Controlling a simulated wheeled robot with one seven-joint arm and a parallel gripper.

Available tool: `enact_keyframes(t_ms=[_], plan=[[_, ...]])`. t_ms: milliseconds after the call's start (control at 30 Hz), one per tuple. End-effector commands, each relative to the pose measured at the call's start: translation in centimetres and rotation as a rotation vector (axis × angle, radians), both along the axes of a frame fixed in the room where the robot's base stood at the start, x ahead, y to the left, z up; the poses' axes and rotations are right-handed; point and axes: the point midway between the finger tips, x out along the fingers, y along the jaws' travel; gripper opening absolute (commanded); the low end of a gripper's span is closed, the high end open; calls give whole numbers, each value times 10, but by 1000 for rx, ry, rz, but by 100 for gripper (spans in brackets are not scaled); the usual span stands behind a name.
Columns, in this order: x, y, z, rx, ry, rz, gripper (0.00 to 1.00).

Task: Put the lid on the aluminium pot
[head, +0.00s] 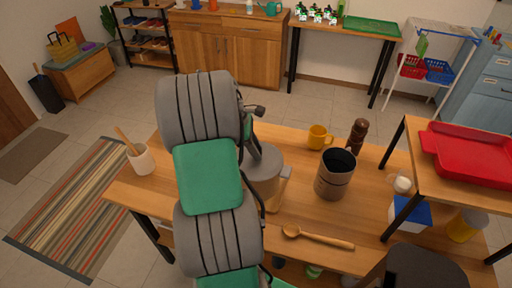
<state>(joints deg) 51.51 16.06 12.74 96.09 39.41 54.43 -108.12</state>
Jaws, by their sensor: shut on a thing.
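The pot's left side is hidden by my green and grey arm.
A raised shelf with a red tray (470,153) stands at right. Bare tabletop shows between pot and canister.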

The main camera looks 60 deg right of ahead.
Motion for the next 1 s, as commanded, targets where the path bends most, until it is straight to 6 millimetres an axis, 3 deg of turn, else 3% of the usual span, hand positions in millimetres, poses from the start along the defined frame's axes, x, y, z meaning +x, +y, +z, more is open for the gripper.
enact_keyframes(t_ms=[167,200,400,500,667,900,1000], plan=[[0,0,0,-1,-1,-1,0],[0,0,0,-1,-1,-1,31],[0,0,0,-1,-1,-1,47],[0,0,0,-1,-1,-1,53],[0,0,0,0,0,0,54],[0,0,0,-1,0,0,73],[0,0,0,-1,-1,-1,75]])
